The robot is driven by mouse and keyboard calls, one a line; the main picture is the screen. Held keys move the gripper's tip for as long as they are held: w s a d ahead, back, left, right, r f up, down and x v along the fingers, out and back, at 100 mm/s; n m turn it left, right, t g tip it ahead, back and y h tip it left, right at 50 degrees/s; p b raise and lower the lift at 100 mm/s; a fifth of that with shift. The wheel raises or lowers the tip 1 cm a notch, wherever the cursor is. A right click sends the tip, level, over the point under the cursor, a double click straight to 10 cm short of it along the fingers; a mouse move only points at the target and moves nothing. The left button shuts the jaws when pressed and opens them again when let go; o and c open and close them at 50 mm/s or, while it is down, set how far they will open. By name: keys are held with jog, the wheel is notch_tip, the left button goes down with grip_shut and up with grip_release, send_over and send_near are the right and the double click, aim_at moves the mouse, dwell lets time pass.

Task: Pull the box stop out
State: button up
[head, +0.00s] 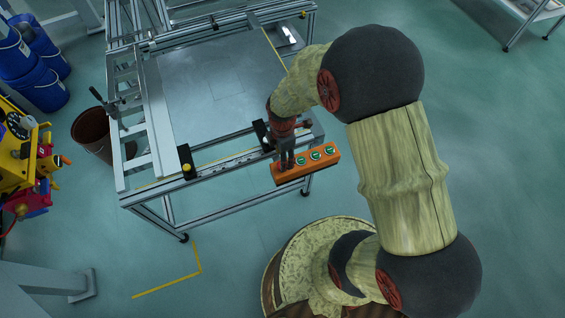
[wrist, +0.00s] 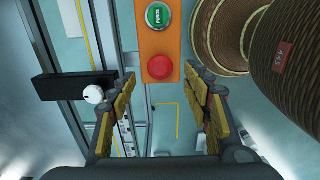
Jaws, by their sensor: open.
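The orange control box (head: 318,163) is mounted at the front edge of the metal frame table, with a row of green round buttons showing in the head view. In the wrist view the orange box (wrist: 155,43) shows a green button (wrist: 158,16) and a red round stop button (wrist: 160,68) near its lower end. My gripper (head: 287,158) is over the left end of the box and hides the red button in the head view. In the wrist view my gripper (wrist: 160,76) is open, one finger on each side of the red button, with gaps visible on both sides.
A black box with a yellow button (head: 186,168) sits on the table's front rail, left of my gripper. A black block with a pale knob (wrist: 93,94) is close to the left finger in the wrist view. Floor in front of the table is clear.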

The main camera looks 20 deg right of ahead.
notch_tip(320, 180, down, 4)
jog(key=shift+f+b, duration=0.1)
jog(key=shift+b, duration=0.5)
jog(key=shift+c, duration=1)
grip_shut()
